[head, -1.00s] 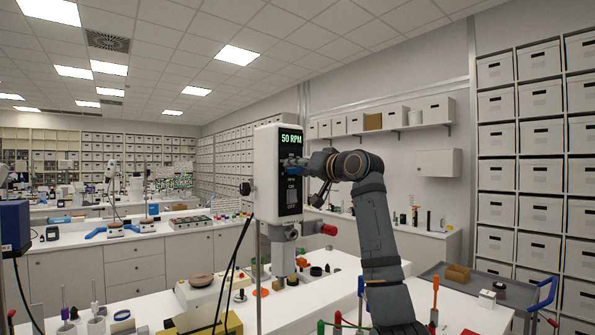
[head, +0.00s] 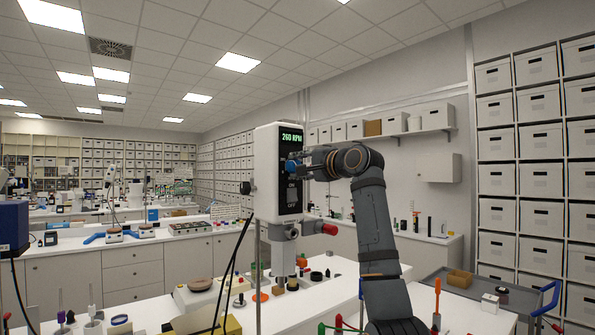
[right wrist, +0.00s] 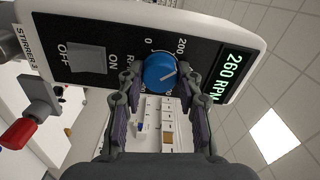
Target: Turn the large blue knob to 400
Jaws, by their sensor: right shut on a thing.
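The large blue knob (right wrist: 160,72) is on the dark front panel of the white stirrer head (head: 265,175). In the right wrist view a white pointer line on it points to the upper right, and dial marks 0 and 200 show around it. In the head view the knob (head: 291,165) is partly hidden by my gripper. The green display (right wrist: 232,75) reads 260 RPM, also in the head view (head: 291,137). My right gripper (right wrist: 160,82) is shut on the knob, one finger on each side. My left gripper is not in view.
A red-tipped clamp handle (head: 329,229) sticks out below the stirrer head. The white bench (head: 150,311) beneath holds several small items. A grey cart (head: 440,282) stands at right.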

